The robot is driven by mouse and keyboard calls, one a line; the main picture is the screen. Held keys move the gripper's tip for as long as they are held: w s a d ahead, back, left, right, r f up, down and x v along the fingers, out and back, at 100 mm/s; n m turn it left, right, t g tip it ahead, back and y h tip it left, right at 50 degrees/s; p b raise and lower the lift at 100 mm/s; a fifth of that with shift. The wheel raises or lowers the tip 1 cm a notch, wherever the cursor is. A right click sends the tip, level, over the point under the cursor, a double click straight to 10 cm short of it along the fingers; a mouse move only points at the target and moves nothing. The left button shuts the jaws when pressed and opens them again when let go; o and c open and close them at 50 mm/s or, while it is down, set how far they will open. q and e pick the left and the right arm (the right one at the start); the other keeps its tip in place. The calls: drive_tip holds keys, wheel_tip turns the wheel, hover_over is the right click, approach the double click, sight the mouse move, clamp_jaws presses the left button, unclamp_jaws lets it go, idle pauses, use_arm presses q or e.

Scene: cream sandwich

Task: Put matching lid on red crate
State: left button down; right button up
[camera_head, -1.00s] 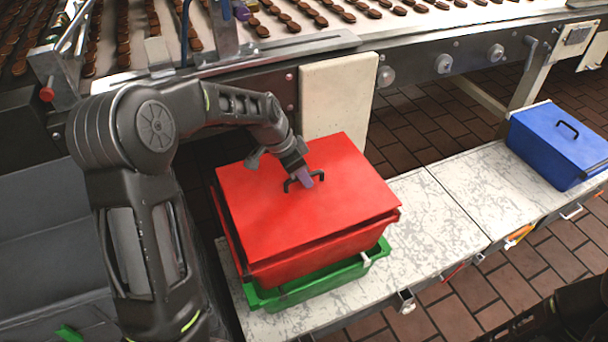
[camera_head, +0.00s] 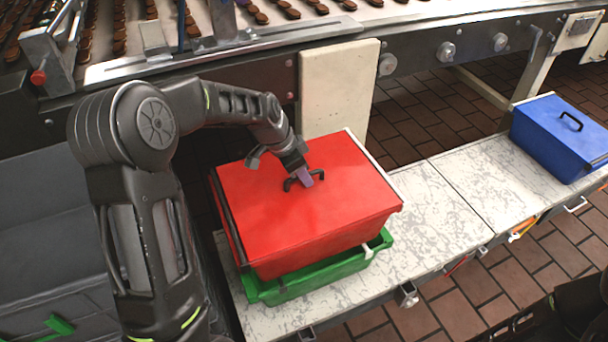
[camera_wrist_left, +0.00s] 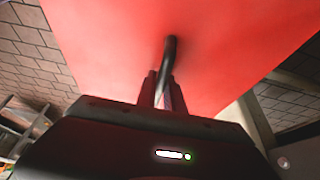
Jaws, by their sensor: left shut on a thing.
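The red lid (camera_head: 300,215) lies over the top of the red crate (camera_head: 320,248) and looks nearly flush with its rim. The crate stands in or on a green crate (camera_head: 300,287) on the pale worktop. My left gripper (camera_head: 303,178) is shut on the black handle in the middle of the lid. The left wrist view shows the handle (camera_wrist_left: 170,55) between the fingers, with the red lid (camera_wrist_left: 110,35) filling the upper part. Part of my right arm shows dark at the lower right of the head view; its gripper is not visible.
A blue crate with a blue lid (camera_head: 560,130) stands at the right on the marbled worktop (camera_head: 440,215). A conveyor with round brown biscuits (camera_head: 290,12) runs behind. A cream panel (camera_head: 338,90) stands close behind the red crate. The worktop between the crates is clear.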

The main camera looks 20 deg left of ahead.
use_arm(q)
drive_tip(key=c, duration=1.4)
unclamp_jaws()
drive_tip(key=shift+o, duration=0.2)
drive_tip(key=v, duration=0.8)
drive_tip(key=shift+p, duration=0.35)
